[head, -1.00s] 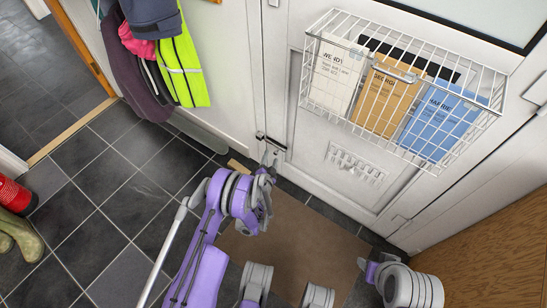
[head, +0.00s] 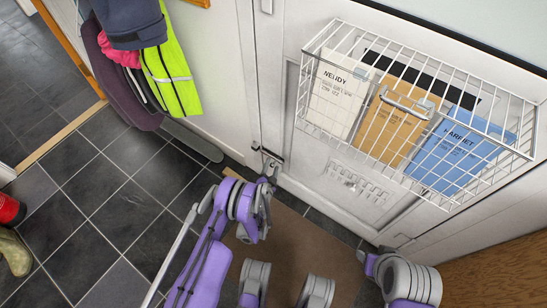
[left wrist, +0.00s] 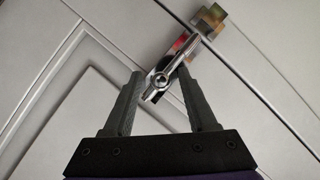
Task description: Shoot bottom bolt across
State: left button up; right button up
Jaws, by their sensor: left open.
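The bottom bolt (head: 268,160) is a small metal bolt low on the white door, near the door's left edge. In the left wrist view its round knob (left wrist: 160,82) sits between the tips of my left gripper (left wrist: 160,88), and its bar runs up and to the right. The fingers are open, one on each side of the knob; I cannot tell whether either touches it. In the head view my left gripper (head: 268,178) is at the bolt, its fingers partly hidden by my wrist. My right gripper's fingers do not show.
A wire basket (head: 415,115) with several letters hangs on the door above and right of the bolt. Coats (head: 140,55) hang at the left. A brown mat (head: 285,235) lies on the dark tiled floor. Wellies (head: 13,250) stand at the far left.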

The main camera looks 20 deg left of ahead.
pick_arm(q)
jog(key=shift+w+f, duration=0.15)
jog(key=shift+w, duration=0.35)
grip_shut()
dwell(1.2)
